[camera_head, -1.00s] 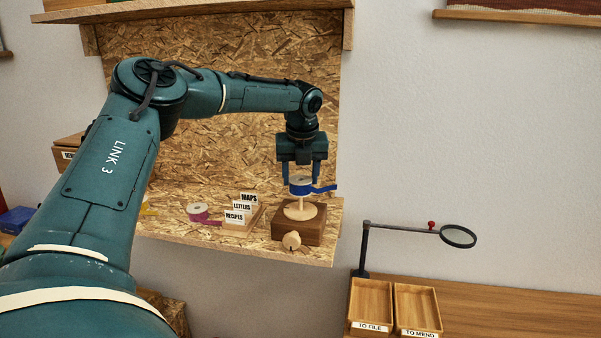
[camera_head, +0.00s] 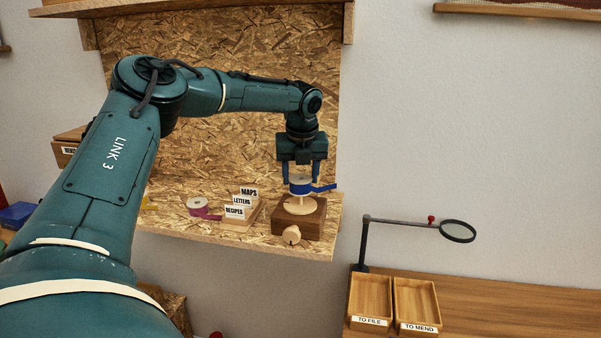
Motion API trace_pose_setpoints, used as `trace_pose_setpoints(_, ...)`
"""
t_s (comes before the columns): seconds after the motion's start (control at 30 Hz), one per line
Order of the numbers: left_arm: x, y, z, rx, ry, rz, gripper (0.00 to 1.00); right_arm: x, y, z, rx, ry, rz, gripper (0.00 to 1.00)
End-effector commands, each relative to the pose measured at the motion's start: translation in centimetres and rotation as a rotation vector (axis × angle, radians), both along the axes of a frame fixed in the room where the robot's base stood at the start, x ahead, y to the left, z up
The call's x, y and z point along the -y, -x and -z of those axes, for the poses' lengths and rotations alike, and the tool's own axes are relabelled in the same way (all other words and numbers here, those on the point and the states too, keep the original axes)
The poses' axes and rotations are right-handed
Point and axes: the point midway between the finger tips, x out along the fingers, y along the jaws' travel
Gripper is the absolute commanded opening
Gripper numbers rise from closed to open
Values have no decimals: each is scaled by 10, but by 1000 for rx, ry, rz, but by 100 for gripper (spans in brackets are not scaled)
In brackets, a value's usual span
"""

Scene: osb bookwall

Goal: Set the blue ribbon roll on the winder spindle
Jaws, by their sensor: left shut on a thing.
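The blue ribbon roll (camera_head: 301,188) has a pale top and a loose ribbon tail pointing right. My left gripper (camera_head: 302,181) is shut on it from above. The roll is held level over the winder, a wooden box (camera_head: 312,224) with a pale round plate (camera_head: 299,206) and a knob (camera_head: 291,235) on its front. A short length of the pale spindle (camera_head: 300,200) shows between the roll and the plate; its upper end is hidden by the roll. The roll is above the plate, apart from it. My right gripper is not in view.
A card holder (camera_head: 241,209) with MAPS, LETTERS and RECIPES tabs stands left of the winder, beside a magenta ribbon roll (camera_head: 197,207). Below right are two wooden trays (camera_head: 415,305) and a magnifier (camera_head: 457,231) on an arm.

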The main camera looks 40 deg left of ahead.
Motion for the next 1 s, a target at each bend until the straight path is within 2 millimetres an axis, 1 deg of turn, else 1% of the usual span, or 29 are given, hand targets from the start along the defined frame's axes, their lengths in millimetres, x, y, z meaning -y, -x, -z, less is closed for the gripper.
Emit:
trace_pose_setpoints(0.6, 0, 0, 16, 0, 0, 0, 28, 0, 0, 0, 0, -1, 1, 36)
trace_pose_setpoints(1.0, 0, 0, 16, 1, 1, 0, 28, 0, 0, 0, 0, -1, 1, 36)
